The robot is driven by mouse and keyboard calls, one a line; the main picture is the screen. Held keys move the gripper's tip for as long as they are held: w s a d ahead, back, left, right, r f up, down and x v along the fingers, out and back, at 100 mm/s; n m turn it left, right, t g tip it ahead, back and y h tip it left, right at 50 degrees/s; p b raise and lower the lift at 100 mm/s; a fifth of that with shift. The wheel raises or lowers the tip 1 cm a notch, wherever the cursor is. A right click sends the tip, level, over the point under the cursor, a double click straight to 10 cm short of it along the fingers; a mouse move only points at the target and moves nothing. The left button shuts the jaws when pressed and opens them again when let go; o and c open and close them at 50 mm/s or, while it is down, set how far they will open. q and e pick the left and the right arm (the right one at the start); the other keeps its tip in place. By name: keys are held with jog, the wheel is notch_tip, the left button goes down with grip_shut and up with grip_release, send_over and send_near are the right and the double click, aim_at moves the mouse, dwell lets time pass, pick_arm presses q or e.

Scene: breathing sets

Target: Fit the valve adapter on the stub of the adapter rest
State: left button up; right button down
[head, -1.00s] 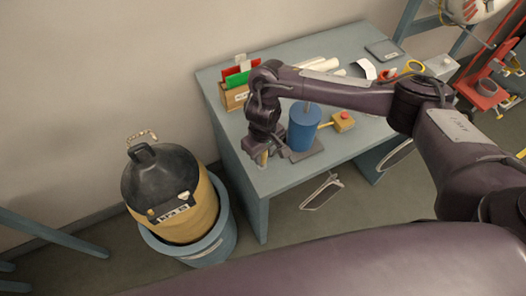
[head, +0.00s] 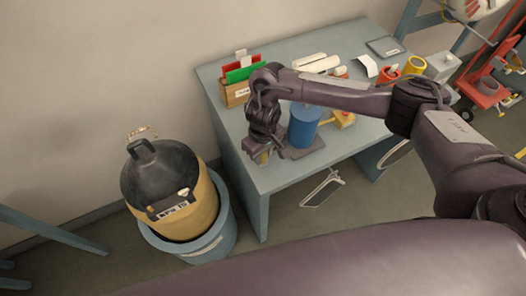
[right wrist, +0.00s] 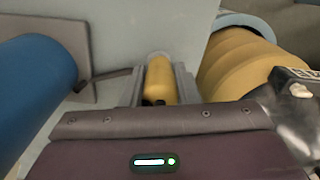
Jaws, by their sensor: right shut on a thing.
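My right gripper (head: 261,153) is at the table's near left corner, pointing down, left of a blue cylinder (head: 303,128). In the right wrist view its jaws (right wrist: 160,98) are shut on a yellow, brass-like cylinder (right wrist: 160,78), which looks like the valve adapter. Only a small tan part of it shows under the gripper in the head view. I cannot make out the adapter rest or its stub with certainty. The blue cylinder stands on a dark grey plate (head: 312,148) and also shows at the left of the right wrist view (right wrist: 35,80). My left gripper is not in view.
A yellow and black cylinder (head: 205,205) stands in a blue tub (head: 212,245) left of the grey-blue table (head: 275,182). A box of coloured cards (head: 237,95) stands behind my right wrist.

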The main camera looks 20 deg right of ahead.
jog(key=shift+f, duration=0.6)
jog(key=c, duration=1)
grip_release()
jog(key=shift+c, duration=0.2)
jog(key=shift+d, duration=0.1)
